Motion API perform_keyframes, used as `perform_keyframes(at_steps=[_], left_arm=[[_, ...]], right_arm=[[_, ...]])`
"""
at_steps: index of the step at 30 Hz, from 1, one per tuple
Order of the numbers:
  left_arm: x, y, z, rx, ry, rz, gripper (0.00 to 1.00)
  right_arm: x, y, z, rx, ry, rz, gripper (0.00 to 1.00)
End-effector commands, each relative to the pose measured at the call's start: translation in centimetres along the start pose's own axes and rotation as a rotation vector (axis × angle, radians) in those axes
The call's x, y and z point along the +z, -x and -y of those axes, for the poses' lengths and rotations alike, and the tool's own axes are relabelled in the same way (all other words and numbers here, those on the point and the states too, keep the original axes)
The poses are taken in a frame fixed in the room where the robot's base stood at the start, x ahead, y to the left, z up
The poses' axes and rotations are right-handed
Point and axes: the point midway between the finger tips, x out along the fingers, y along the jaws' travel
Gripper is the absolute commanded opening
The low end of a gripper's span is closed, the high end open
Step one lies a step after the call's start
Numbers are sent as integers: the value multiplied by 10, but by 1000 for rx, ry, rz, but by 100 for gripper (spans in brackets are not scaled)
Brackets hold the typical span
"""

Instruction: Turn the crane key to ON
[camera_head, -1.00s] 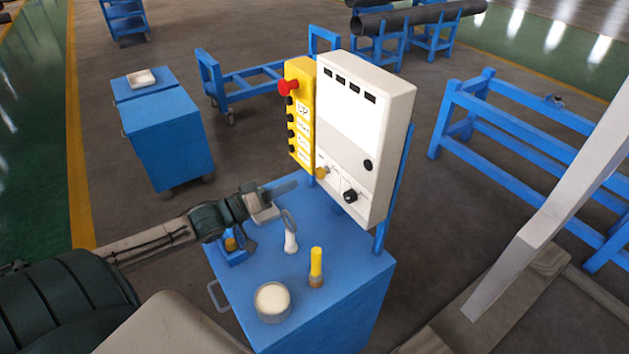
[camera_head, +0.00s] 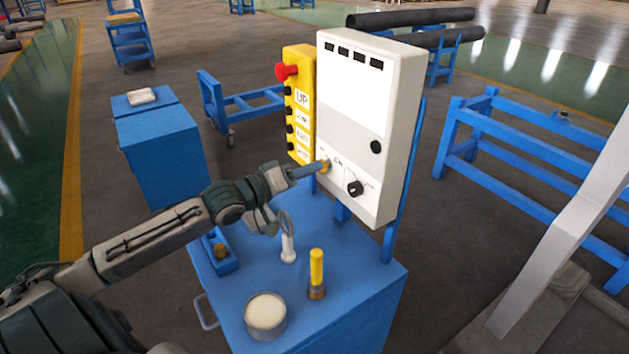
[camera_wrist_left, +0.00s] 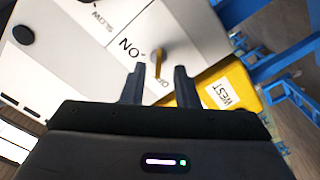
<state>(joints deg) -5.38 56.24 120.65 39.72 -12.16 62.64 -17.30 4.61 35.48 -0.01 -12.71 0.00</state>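The white control box (camera_head: 355,90) stands upright at the back of the blue cart. The brass-coloured crane key (camera_head: 323,167) sits low on its front, left of a black knob (camera_head: 354,188). My left gripper (camera_head: 318,169) reaches the key from the left. In the left wrist view, the key (camera_wrist_left: 157,66) stands out from the panel beside the ON label (camera_wrist_left: 131,47), with OFF lettering partly hidden below it. My left gripper's two fingers (camera_wrist_left: 160,80) are apart, with the key's near end between or just ahead of them. Contact cannot be told. My right gripper is not in view.
A yellow pendant (camera_head: 299,100) with a red button hangs left of the box. On the blue cart (camera_head: 345,310) stand a round tub (camera_head: 265,312), a yellow-topped cylinder (camera_head: 316,272) and a magnifier-like tool (camera_head: 287,238). Blue racks stand to the right.

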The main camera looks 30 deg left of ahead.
Motion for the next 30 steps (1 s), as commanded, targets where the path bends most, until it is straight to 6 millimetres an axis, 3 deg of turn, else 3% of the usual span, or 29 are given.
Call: perform_keyframes(at_steps=[6,19,24,30], left_arm=[[1,-14,0,4,1,-1,27],[1,-19,-2,6,-1,7,27],[1,-19,-2,6,-1,7,0],[1,-19,-2,6,-4,7,0]], right_arm=[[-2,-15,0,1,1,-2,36],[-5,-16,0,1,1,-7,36],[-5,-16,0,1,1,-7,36],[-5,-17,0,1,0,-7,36]])
